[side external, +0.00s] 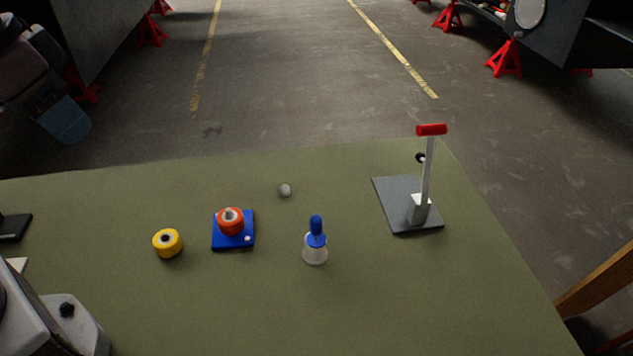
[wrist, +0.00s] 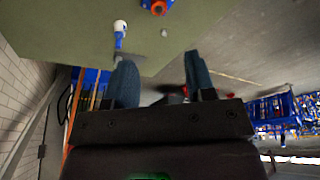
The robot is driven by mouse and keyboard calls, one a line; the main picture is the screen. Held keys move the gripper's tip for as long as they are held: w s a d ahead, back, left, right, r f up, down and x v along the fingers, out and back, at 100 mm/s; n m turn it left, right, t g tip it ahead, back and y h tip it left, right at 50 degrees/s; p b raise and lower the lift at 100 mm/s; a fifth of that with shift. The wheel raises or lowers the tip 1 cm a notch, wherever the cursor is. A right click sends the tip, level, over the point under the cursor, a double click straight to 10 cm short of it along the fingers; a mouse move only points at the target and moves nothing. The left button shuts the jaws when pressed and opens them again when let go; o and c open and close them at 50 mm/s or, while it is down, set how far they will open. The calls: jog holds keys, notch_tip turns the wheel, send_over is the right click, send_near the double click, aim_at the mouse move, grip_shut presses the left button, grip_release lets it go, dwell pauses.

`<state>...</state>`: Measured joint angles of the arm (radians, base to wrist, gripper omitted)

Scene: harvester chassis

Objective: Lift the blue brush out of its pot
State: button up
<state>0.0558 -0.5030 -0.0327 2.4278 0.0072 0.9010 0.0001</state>
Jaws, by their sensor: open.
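The blue brush (side external: 316,232) stands upright in a small whitish pot (side external: 315,255) on the green table, near the middle of the side view. Its blue handle sticks up above the pot. In the wrist view, which is upside down, the brush (wrist: 118,42) and pot (wrist: 120,26) show at the top, left of centre. My gripper (wrist: 160,59) is open, with two dark bluish fingers apart and nothing between them. It is well away from the brush. What looks like part of my gripper shows at the upper left edge of the side view.
A red-orange ring on a blue base (side external: 233,240), a yellow roll (side external: 168,243) and a grey ball (side external: 285,190) lie left of the pot. A lever with a red handle (side external: 431,130) stands to its right on a dark plate (side external: 390,190). The table front is clear.

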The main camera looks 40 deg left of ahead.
jog(key=w+d+f+m+g, duration=0.25)
jog(key=w+d+m, duration=0.25)
jog(key=w, duration=0.3)
jog(key=m+g, duration=0.1)
jog(key=m, duration=2)
send_near(316, 218)
jog(key=shift+f, duration=2.5)
jog(key=shift+f, duration=3.25)
jog(key=shift+r, duration=0.1)
jog(key=shift+c, duration=0.2)
grip_shut()
jog(key=shift+r, duration=3.5)
